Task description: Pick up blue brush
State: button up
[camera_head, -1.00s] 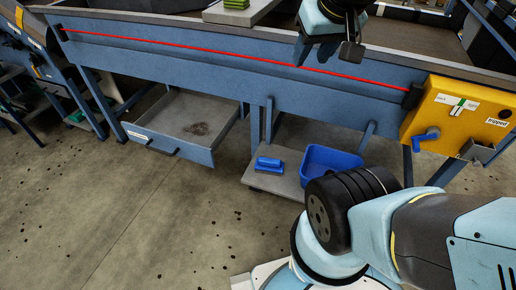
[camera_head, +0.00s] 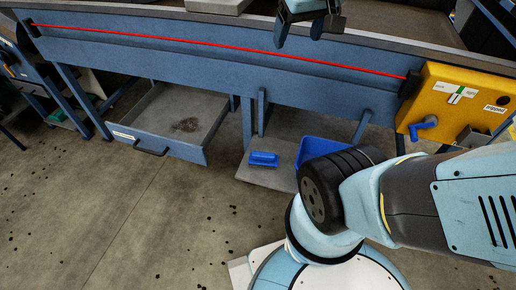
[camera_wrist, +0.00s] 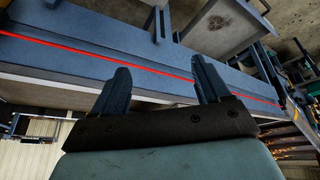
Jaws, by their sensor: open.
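The blue brush (camera_head: 263,159) lies on a low grey shelf (camera_head: 262,178) under the blue machine, beside a blue bin. My gripper (camera_head: 296,38) is at the top of the head view, in front of the machine's upper edge, well above the brush and a little right of it. In the wrist view, the two fingers of my gripper (camera_wrist: 160,80) stand apart with nothing between them. I cannot make out the brush in the wrist view.
The blue bin (camera_head: 318,150) is partly hidden behind my arm. An open grey drawer (camera_head: 160,122) holding dark debris sticks out on the left. A red line runs along the machine's side panel (camera_head: 190,62). A yellow control box (camera_head: 455,100) is at right. Floor in front is clear apart from dark specks.

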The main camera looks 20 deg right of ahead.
jog(key=o, duration=0.3)
jog(key=w+f+n+g+h, duration=0.1)
jog(key=w+f+n+g, duration=0.1)
jog(key=w+f, duration=0.6)
jog(key=shift+w+n, duration=0.3)
jog(key=shift+w, duration=0.95)
jog(key=w+a+f+n+g+h, duration=0.1)
jog(key=w+f+n, duration=0.1)
jog(key=w+f, duration=0.3)
jog(key=w+a+f+n+g, duration=0.1)
jog(key=w+f, duration=0.2)
jog(key=f, duration=0.4)
jog(key=n+g+h, duration=0.2)
jog(key=n+g, duration=0.1)
jog(key=n, duration=0.4)
send_near(265, 158)
jog(key=shift+w+x, duration=0.3)
jog(key=shift+x, duration=1.7)
jog(key=shift+w+x, duration=0.3)
jog(key=shift+x, duration=1.75)
jog(key=shift+w+x, duration=0.35)
jog(key=shift+x, duration=1.65)
